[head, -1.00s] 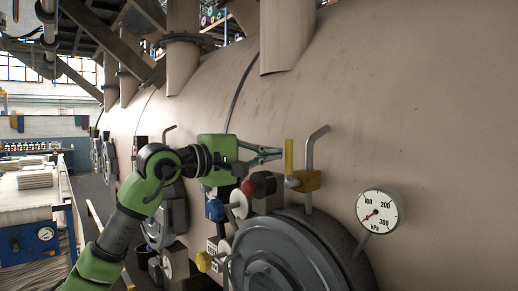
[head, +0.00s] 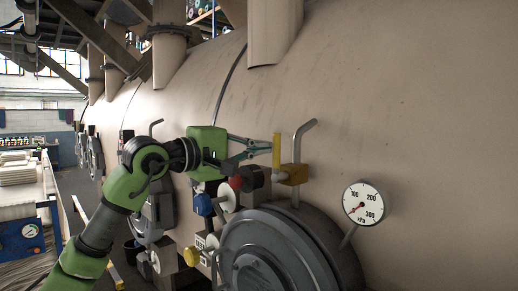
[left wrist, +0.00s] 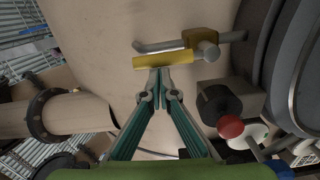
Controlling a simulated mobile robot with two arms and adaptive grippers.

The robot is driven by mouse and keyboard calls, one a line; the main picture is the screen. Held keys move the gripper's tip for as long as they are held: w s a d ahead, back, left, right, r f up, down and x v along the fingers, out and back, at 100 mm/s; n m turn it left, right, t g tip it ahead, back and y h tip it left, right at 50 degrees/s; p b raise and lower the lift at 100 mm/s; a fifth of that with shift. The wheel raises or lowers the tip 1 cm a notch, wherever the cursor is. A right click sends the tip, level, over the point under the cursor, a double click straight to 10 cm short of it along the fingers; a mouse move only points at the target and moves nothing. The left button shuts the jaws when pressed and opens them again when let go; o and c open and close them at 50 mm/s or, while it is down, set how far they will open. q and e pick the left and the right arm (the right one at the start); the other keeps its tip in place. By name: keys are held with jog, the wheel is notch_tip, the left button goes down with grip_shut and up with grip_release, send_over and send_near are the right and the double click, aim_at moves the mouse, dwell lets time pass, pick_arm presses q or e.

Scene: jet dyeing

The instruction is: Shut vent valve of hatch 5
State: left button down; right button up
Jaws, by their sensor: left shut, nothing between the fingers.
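The vent valve has a yellow lever (head: 276,150) that stands upright beside a bent grey vent pipe (head: 297,150), above a brass-coloured valve body (head: 294,174). My left gripper (head: 269,151) is shut and empty, its fingertips close to the lever's left side. In the left wrist view the fingertips (left wrist: 160,72) point at the middle of the yellow lever (left wrist: 160,60), touching it or nearly so; I cannot tell which. The valve body (left wrist: 207,41) and the pipe (left wrist: 165,46) show beyond it. My right gripper is not in view.
The round grey hatch (head: 275,262) lies below the valve. A red knob (head: 235,183), a blue knob (head: 203,204) and a yellow knob (head: 191,256) sit just left of it. A pressure gauge (head: 364,203) stands to the right. The vessel wall (head: 410,110) is close behind.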

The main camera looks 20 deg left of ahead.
pick_arm(q)
jog(key=shift+d, duration=0.15)
jog(key=shift+s+d+r+m, duration=0.1)
jog(key=shift+s+d+m, duration=0.1)
jog(key=shift+d+m, duration=0.4)
jog(key=shift+s+d+r+m, duration=0.1)
jog(key=shift+s+d+m, duration=0.1)
jog(key=shift+m, duration=0.7)
jog(key=s+d+f+m+b, duration=0.2)
jog(key=d+f+m+b, duration=0.3)
jog(key=m, duration=0.6)
jog(key=shift+s+d+f+y, duration=0.25)
jog(key=shift+s+d+y, duration=0.15)
jog(key=shift+d, duration=0.4)
